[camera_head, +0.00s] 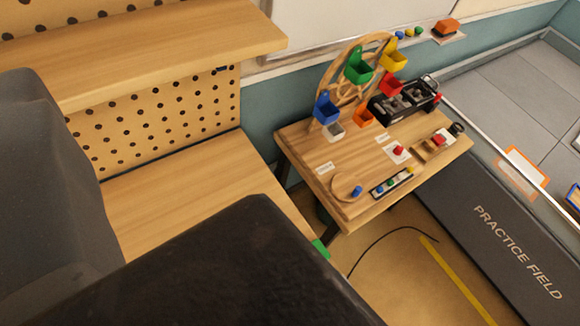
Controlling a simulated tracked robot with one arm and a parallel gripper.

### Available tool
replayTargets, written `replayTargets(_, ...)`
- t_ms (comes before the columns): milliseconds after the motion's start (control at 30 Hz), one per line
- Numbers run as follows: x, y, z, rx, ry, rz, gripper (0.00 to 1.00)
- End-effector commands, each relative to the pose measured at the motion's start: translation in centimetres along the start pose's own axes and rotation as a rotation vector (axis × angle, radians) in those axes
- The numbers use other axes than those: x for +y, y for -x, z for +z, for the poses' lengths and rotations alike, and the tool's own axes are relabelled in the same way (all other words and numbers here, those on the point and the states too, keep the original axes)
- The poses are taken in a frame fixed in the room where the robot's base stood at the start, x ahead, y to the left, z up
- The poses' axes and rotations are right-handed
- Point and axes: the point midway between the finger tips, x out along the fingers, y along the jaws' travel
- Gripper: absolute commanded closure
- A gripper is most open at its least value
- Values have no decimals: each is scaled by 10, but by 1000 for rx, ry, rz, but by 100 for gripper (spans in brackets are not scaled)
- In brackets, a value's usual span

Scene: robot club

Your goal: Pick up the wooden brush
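I cannot make out a wooden brush for certain in the head camera view. A small orange-brown block (447,27) rests on a pale pad near the whiteboard, but it is too small to identify. Large dark parts of my arm and gripper (200,265) fill the left and bottom of the picture and hide part of the wooden bench. The fingertips cannot be made out, and no held thing shows.
A wooden table (300,150) carries a wheel with coloured bins (358,66), a black device (405,100) and small coloured parts. A wooden bench (190,185) and shelf (190,45) flank a pegboard (160,120). A black cable (385,237) lies on the floor near the practice field wall (500,245).

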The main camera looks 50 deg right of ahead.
Motion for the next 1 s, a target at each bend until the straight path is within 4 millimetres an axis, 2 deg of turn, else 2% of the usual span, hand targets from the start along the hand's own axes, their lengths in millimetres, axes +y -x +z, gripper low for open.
replayTargets(133, 7, -21, 15, -63, 78, 8, 58)
replayTargets(267, 29, -61, 54, -207, 250, 1, 58)
replayTargets(400, 64, -107, 114, -407, 489, -53, 58)
replayTargets(600, 119, -149, 207, -675, 797, -220, 58)
replayTargets(767, 163, -165, 286, -860, 1002, -435, 58)
replayTargets(900, 197, -164, 349, -973, 1133, -655, 58)
replayTargets(1000, 216, -160, 384, -1019, 1193, -798, 58)
